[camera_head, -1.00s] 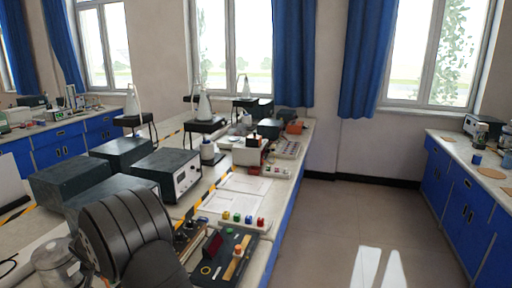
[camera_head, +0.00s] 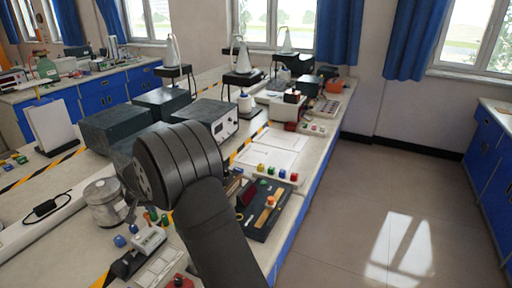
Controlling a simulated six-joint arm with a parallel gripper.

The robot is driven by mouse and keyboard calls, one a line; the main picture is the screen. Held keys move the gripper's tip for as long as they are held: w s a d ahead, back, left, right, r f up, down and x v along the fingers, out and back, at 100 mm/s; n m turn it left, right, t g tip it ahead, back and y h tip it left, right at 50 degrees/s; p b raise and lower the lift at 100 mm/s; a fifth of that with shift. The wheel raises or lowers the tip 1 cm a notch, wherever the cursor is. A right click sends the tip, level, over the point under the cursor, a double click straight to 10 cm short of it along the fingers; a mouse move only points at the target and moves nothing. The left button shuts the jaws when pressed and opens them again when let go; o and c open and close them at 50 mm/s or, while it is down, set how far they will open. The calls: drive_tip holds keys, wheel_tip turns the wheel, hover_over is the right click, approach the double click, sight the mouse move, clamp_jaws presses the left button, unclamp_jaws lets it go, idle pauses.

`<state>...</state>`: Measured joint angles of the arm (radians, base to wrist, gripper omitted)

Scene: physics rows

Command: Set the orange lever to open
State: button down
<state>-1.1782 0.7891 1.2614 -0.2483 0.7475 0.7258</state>
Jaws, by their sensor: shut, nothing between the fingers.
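A dark panel (camera_head: 257,229) lies on the near right part of the bench. On it is a tan-orange bar with an orange knob (camera_head: 270,201), which may be the orange lever; it is too small to tell how it is set. A green round piece and a dark red block are also on the panel. My dark arm crosses the front of the view, left of the panel, and covers part of the bench.
Colored knobs on a white strip (camera_head: 278,175) stand just behind the panel. Paper sheets (camera_head: 272,150) lie beyond. Dark boxes (camera_head: 115,128) stand behind my arm. A metal pot (camera_head: 104,203) and small devices are left of it. Open floor (camera_head: 390,200) lies to the right.

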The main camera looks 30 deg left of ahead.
drive_tip(key=d+f+g, duration=0.1)
drive_tip(key=d, duration=0.1)
drive_tip(key=w+d+f+g, duration=0.1)
drive_tip(key=d, duration=0.1)
drive_tip(key=w+d+f+g+h, duration=0.1)
drive_tip(key=d+f, duration=0.1)
drive_tip(key=shift+d+n+g, duration=0.4)
drive_tip(key=d+g, duration=0.1)
drive_tip(key=d+f+g+y, duration=0.1)
drive_tip(key=d+g, duration=0.2)
drive_tip(key=shift+s+d+f+n+g, duration=0.2)
drive_tip(key=shift+s+f+n+g, duration=0.05)
drive_tip(key=shift+s+n+g, duration=0.15)
drive_tip(key=w+d+r+n+g+y, duration=0.25)
drive_tip(key=w+r+y, duration=0.4)
drive_tip(key=y, duration=0.35)
drive_tip(key=r+x, duration=0.1)
drive_tip(key=x, duration=1.2)
drive_tip(key=shift+s+m+g, duration=0.35)
drive_tip(key=shift+s+m, duration=0.1)
drive_tip(key=shift+s, duration=0.05)
drive_tip(key=shift+a+f, duration=0.1)
